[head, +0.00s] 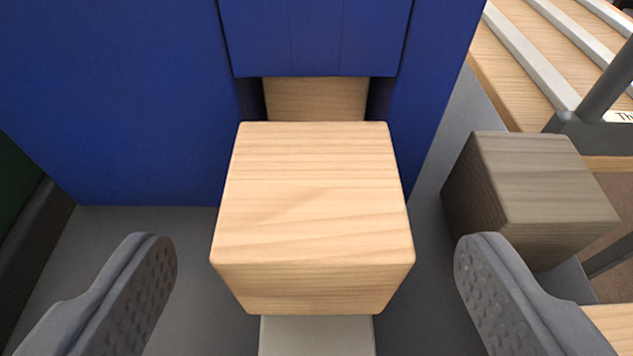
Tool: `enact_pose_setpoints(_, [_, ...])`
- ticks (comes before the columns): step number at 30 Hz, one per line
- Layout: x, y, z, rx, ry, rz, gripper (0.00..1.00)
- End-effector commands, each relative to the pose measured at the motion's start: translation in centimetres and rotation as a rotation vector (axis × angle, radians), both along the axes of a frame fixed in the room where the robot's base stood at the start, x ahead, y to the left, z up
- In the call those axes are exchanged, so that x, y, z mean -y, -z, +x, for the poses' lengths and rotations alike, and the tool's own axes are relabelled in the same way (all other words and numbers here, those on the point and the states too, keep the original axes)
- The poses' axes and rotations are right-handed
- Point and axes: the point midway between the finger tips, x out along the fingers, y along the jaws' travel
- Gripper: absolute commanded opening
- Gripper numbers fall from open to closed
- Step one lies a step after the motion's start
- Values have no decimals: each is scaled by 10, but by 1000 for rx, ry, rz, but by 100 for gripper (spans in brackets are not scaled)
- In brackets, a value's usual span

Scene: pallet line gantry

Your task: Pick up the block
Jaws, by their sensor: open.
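A light wooden block (315,200) sits in the middle of the head view, just in front of a blue housing. It seems to rest on a narrow light grey strip (317,336) that shows below its front edge. My gripper (315,255) is open, with one dark grey finger on the left and one on the right. The block lies between the two fingers in the picture, with a clear gap on each side. Neither finger appears to touch it. The block's underside is hidden.
The blue housing (110,90) stands behind the block, with more light wood (315,98) inside its opening. A grey-brown wooden block (530,190) is at the right, close behind the right finger. Metal rails over wood (530,50) fill the upper right. Grey floor (190,270) is clear at left.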

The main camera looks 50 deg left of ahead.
Motion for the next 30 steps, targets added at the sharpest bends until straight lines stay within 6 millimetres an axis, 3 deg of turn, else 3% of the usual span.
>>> enact_pose_setpoints(6, [-20,11,16,1,-3,-1,78])
enact_pose_setpoints(14, [-23,11,19,2,-2,1,78])
enact_pose_setpoints(20, [-23,11,19,2,-2,1,28])
enact_pose_setpoints(30, [-23,10,19,2,-2,1,28])
